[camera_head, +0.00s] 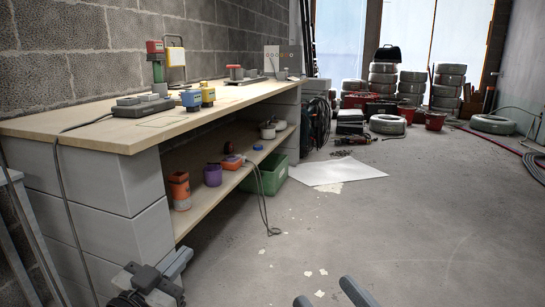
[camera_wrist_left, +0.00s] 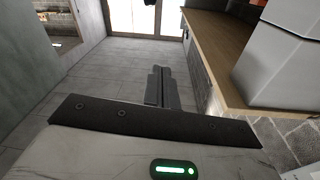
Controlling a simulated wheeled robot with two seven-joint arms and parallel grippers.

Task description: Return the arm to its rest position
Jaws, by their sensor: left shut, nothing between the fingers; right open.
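My left gripper (camera_head: 180,261) is at the bottom left of the head view, in front of the pale block support of the workbench (camera_head: 112,136). Its fingers are together and hold nothing. They also show closed in the left wrist view (camera_wrist_left: 162,86), over bare floor with the bench to the right. My right gripper (camera_head: 329,296) shows only as two fingertips at the bottom edge of the head view. They are spread apart, with bare floor between them. The rest of both arms is mostly out of view.
The bench carries a grey power strip (camera_head: 143,105), a blue-yellow device (camera_head: 198,97) and a lamp (camera_head: 175,58). Its lower shelf holds an orange pot (camera_head: 179,188) and purple cup (camera_head: 212,175). A green crate (camera_head: 272,176) stands beneath.

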